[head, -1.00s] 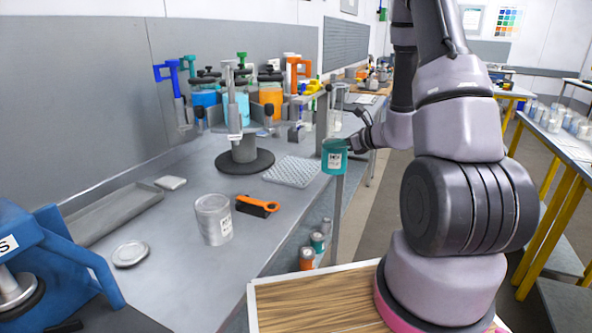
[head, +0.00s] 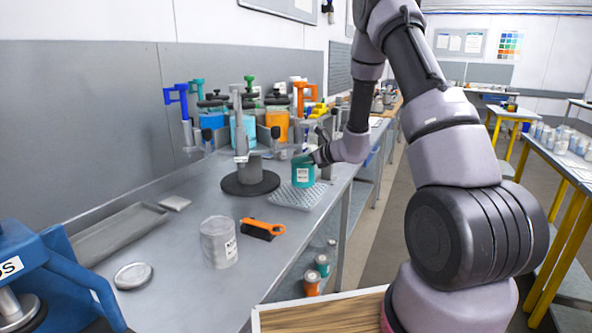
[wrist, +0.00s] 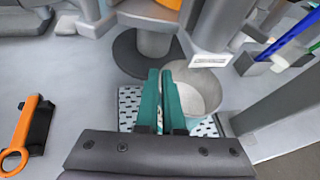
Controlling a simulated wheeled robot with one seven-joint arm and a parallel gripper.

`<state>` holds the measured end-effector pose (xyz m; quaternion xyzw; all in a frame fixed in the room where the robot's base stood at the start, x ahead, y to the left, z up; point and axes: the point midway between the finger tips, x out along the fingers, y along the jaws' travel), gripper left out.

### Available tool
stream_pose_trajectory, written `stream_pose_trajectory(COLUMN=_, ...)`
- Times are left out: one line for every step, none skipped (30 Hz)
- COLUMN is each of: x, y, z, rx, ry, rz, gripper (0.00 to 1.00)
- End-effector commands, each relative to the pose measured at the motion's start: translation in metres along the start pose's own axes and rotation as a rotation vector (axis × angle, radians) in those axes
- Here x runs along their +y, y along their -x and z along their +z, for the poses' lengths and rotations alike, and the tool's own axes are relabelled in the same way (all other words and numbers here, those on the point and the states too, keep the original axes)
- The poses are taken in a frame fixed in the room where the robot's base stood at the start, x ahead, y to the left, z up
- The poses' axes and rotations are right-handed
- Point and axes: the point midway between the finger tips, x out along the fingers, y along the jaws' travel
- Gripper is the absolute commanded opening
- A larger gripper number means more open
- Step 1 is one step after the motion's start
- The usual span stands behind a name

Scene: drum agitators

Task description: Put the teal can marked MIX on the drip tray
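The teal can (head: 303,173) marked MIX is upright in the head view, at the bench's right side. My gripper (head: 313,157) is shut on its upper edge from the right. In the wrist view the can shows as an open round vessel with a grey inside (wrist: 198,92), and my gripper (wrist: 163,98) is at its near wall. The perforated drip tray (head: 289,198) lies flat on the bench directly below the can; its holes also show in the wrist view (wrist: 129,104). I cannot tell whether the can's bottom touches the tray.
A round dark base (head: 236,187) with a grey stand is left of the tray. An orange-handled tool (head: 264,229), a grey can (head: 219,243) and a lid (head: 133,276) lie nearer. Coloured cans with clamps stand behind. A long grey trough (head: 120,232) runs along the wall.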

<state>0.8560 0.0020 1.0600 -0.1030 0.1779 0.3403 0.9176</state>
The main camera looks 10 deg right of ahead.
Motion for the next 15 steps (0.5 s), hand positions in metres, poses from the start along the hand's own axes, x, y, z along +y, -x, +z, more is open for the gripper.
stream_pose_trajectory(x=0.0, y=-0.002, z=0.001, rx=-0.001, ry=0.001, rz=0.0, gripper=0.0)
stream_pose_trajectory(x=0.0, y=-0.003, z=0.002, rx=-0.001, ry=0.001, rz=0.0, gripper=0.0)
stream_pose_trajectory(x=0.0, y=-0.004, z=0.002, rx=-0.001, ry=0.001, rz=0.0, gripper=0.0)
stream_pose_trajectory(x=0.0, y=-0.005, z=0.003, rx=-0.001, ry=0.001, rz=0.0, gripper=0.0)
stream_pose_trajectory(x=0.0, y=-0.007, z=0.004, rx=-0.001, ry=0.002, rz=0.0, gripper=0.0)
stream_pose_trajectory(x=0.0, y=-0.011, z=0.006, rx=-0.002, ry=0.001, rz=0.0, gripper=0.0)
stream_pose_trajectory(x=0.0, y=-0.014, z=0.007, rx=-0.003, ry=0.001, rz=0.0, gripper=0.0)
stream_pose_trajectory(x=0.0, y=-0.015, z=0.004, rx=-0.001, ry=-0.002, rz=0.0, gripper=0.0)
stream_pose_trajectory(x=0.001, y=-0.017, z=-0.002, rx=0.001, ry=-0.003, rz=0.0, gripper=0.0)
stream_pose_trajectory(x=0.001, y=-0.018, z=-0.005, rx=0.002, ry=-0.003, rz=0.001, gripper=0.0)
stream_pose_trajectory(x=0.001, y=-0.019, z=-0.009, rx=0.002, ry=-0.003, rz=0.0, gripper=0.0)
stream_pose_trajectory(x=0.001, y=-0.021, z=-0.013, rx=0.001, ry=-0.003, rz=0.0, gripper=0.0)
stream_pose_trajectory(x=0.002, y=-0.023, z=-0.017, rx=0.001, ry=-0.003, rz=0.001, gripper=0.0)
stream_pose_trajectory(x=0.002, y=-0.024, z=-0.02, rx=0.0, ry=-0.003, rz=0.0, gripper=0.0)
stream_pose_trajectory(x=0.002, y=-0.025, z=-0.023, rx=0.0, ry=-0.002, rz=0.0, gripper=0.0)
